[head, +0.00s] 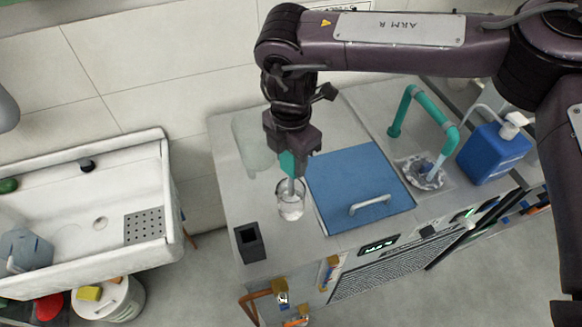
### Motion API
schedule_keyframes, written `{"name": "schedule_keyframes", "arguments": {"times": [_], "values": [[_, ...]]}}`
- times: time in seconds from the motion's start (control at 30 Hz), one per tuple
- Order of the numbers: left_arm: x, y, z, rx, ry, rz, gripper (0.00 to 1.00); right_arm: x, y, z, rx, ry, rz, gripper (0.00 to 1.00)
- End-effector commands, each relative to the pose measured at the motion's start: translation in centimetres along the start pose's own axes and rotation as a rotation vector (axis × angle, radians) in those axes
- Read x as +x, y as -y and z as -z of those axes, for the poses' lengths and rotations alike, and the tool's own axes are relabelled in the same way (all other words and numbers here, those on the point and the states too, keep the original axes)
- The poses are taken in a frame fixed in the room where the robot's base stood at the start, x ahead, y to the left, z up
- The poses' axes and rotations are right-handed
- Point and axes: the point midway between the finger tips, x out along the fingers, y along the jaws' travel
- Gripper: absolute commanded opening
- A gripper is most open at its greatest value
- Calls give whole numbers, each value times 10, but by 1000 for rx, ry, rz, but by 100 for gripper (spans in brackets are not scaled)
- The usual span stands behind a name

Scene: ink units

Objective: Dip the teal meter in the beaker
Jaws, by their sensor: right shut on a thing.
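The teal meter (288,163) is held upright in my right gripper (287,152), which is shut on its top. Its grey lower part points down at the glass beaker (291,207). The meter's lower end appears to be inside the beaker's mouth, though I cannot tell how deep it reaches. The beaker stands on the light grey counter and holds some clear liquid or pale contents. My left gripper is not in view.
A blue lid with a handle (361,185) lies right of the beaker. A dark square holder (250,242) stands in front on the left. A teal tap (431,118) and a blue jug (492,152) are at the right. A white sink (75,247) is at the left.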

Motion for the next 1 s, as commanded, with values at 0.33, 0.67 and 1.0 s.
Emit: {"name": "schedule_keyframes", "arguments": {"times": [0.33, 0.67, 1.0], "values": [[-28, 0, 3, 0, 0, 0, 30, -39, 0, 0, 0, 0, -1, 17], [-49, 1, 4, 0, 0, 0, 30, -70, 0, 0, 0, 0, 0, 17], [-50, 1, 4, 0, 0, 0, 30, -73, 0, 0, 0, 0, 0, 17]]}}
